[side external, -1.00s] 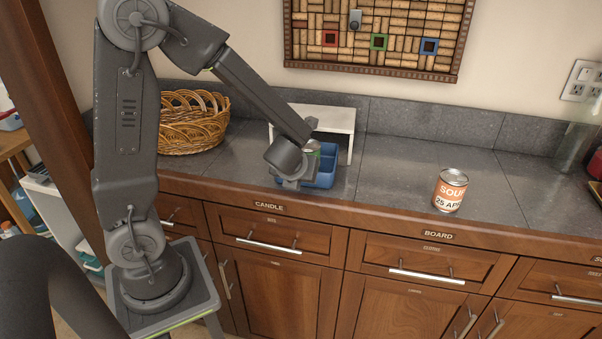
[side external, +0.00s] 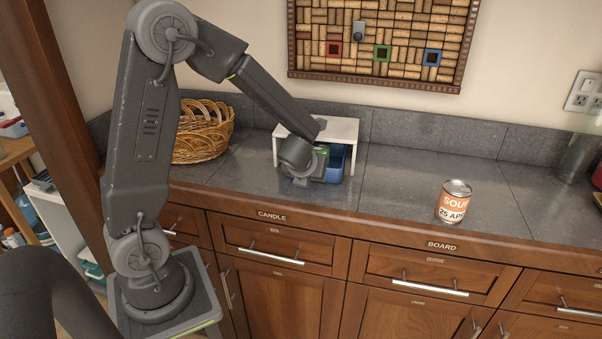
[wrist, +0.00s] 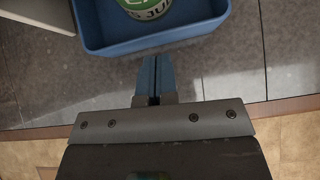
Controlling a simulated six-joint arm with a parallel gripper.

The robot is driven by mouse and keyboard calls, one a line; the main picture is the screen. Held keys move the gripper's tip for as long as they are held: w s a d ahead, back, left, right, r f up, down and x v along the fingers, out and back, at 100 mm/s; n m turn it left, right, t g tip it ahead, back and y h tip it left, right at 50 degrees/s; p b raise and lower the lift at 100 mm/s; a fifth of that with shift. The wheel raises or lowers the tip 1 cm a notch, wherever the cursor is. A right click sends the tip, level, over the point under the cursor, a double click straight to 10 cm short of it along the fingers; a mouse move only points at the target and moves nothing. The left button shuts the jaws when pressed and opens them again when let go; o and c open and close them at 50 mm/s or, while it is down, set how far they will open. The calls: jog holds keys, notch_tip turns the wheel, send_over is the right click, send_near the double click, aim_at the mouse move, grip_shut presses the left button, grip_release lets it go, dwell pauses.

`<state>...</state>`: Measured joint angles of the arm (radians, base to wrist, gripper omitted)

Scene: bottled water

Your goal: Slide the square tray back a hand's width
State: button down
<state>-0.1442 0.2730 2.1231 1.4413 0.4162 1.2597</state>
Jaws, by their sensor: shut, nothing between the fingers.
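The square tray is blue (side external: 337,166), with a green-labelled can inside, and sits on the grey counter, partly under a white stand. In the wrist view, the tray's front wall (wrist: 112,43) and the can (wrist: 145,7) show at the top. My gripper (wrist: 154,60) is shut and empty, its blue fingertips at the tray's front wall; I cannot tell if they touch it. In the side view my gripper (side external: 312,176) hides much of the tray's front and left.
The white stand (side external: 343,130) spans over the tray's back, with a leg on each side. An orange soup can (side external: 454,201) stands to the right, and a wicker basket (side external: 203,132) is at the left. The counter between tray and soup can is clear.

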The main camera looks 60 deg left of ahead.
jog(key=shift+s+d, duration=0.8)
jog(key=s+d+r+n+h, duration=0.3)
jog(key=s+d+r+n, duration=0.4)
jog(key=n, duration=0.6)
jog(key=s+d+r+n+g+h, duration=0.1)
jog(key=s+d+r+n+h, duration=0.2)
jog(key=s+d+r+n, duration=0.4)
jog(key=s+d+n, duration=0.1)
jog(key=s+n, duration=0.3)
jog(key=n, duration=0.3)
jog(key=shift+s+d, duration=0.2)
jog(key=shift+d, duration=0.05)
